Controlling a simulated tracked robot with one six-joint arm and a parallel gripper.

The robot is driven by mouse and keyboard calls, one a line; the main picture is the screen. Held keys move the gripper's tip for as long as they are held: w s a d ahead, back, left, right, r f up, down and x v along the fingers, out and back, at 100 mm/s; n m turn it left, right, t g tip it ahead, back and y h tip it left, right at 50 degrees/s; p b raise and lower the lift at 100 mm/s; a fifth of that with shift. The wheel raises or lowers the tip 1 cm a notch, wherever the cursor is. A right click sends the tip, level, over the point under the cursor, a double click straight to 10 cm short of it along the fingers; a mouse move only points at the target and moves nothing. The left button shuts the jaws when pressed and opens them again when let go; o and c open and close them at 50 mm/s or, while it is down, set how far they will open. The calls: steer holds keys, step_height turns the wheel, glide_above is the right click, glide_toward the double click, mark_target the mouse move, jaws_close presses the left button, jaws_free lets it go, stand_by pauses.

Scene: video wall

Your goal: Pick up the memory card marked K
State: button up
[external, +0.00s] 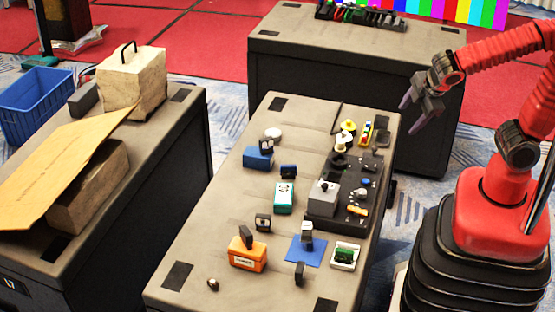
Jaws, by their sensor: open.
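No letter K is readable from here, so I cannot tell which thing is the marked memory card. Several small dark card-like pieces stand on the middle table (225,190): one on an orange box (247,258), one beside it (263,222), one near the front (299,273), and one by a teal box (283,198). A grey and black piece (307,232) stands on a blue mat (304,253). My gripper (414,127) is open and empty, in the air past the table's right edge, apart from everything.
A black board (322,218) with a grey block (323,197) takes up the table's right side. A white tray (345,257) holds a green piece. A blue box (258,158) stands farther back. The left table bears a leaning cardboard sheet (60,165). The table's left strip is mostly clear.

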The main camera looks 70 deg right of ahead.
steer(key=w+a+f+n+t+h, duration=0.1)
steer(key=w+a+f+n+t, duration=0.25)
steer(key=w+a+n, duration=0.45)
steer(key=w+a+f+n+t+h, duration=0.2)
steer(key=w+a+f+n, duration=0.3)
steer(key=w+a+n, duration=0.25)
steer(key=n+t+y, duration=0.4)
steer(key=n+y, duration=0.4)
steer(key=n, duration=0.7)
glide_toward(301, 280)
steer(key=shift+w+d+f, duration=0.15)
steer(key=shift+d+f, duration=0.25)
steer(key=shift+d, duration=0.2)
steer(key=shift+w+d+f, duration=0.15)
steer(key=shift+d+f, duration=0.3)
steer(key=shift+d, duration=0.15)
steer(key=shift+m, duration=0.25)
steer(key=x, duration=0.8)
steer(key=shift+w+f, duration=0.1)
steer(key=shift+w, duration=0.15)
